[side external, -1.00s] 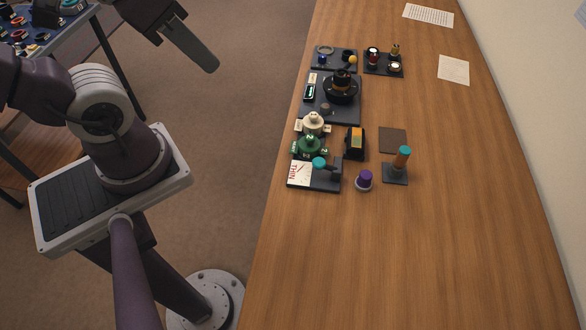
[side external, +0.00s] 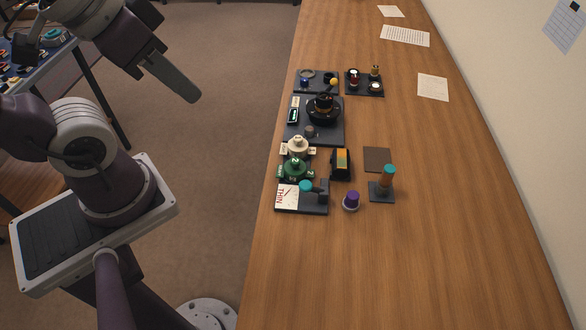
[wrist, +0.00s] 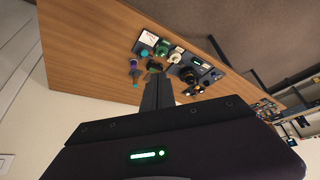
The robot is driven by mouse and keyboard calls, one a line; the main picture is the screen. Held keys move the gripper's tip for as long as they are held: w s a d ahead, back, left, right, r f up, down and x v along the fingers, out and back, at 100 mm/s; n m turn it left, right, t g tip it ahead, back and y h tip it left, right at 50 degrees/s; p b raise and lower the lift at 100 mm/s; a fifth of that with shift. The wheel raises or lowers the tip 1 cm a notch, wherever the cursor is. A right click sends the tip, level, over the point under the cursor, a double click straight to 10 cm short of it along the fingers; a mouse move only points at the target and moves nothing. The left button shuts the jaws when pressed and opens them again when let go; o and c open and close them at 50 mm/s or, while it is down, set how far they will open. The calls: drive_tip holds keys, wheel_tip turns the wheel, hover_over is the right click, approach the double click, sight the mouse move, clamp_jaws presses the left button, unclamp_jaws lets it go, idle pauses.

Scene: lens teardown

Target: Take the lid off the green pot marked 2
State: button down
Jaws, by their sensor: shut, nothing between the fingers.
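The green pot marked 2 (side external: 296,168) stands on the wooden table near its left edge, in the side external view. Its lid, with a white 2 on top, appears to sit on it. A cream pot (side external: 297,147) stands just behind it. In the wrist view the green pot (wrist: 162,48) is small and far off, beside the cream pot (wrist: 176,54). My gripper (side external: 190,94) is shut and empty, in the air left of the table, well apart from the pots. Its fingers (wrist: 158,90) also show in the wrist view.
In front of the green pot is a dark plate with a white THIN card (side external: 287,196) and a teal knob. A yellow-topped block (side external: 342,162), purple knob (side external: 352,200) and teal-topped post (side external: 388,180) stand to the right. Dark trays (side external: 330,132) lie behind.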

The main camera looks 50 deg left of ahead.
idle(0.4)
drive_tip(key=c, duration=1.1)
unclamp_jaws()
drive_tip(key=shift+c, duration=0.2)
drive_tip(key=n+g, duration=0.6)
drive_tip(key=n, duration=1.7)
hover_over(294, 160)
drive_tip(key=f, duration=2.1)
drive_tip(key=shift+w, duration=0.3)
drive_tip(key=f, duration=0.7)
drive_tip(key=shift+s+f, duration=0.25)
drive_tip(key=shift+f, duration=0.05)
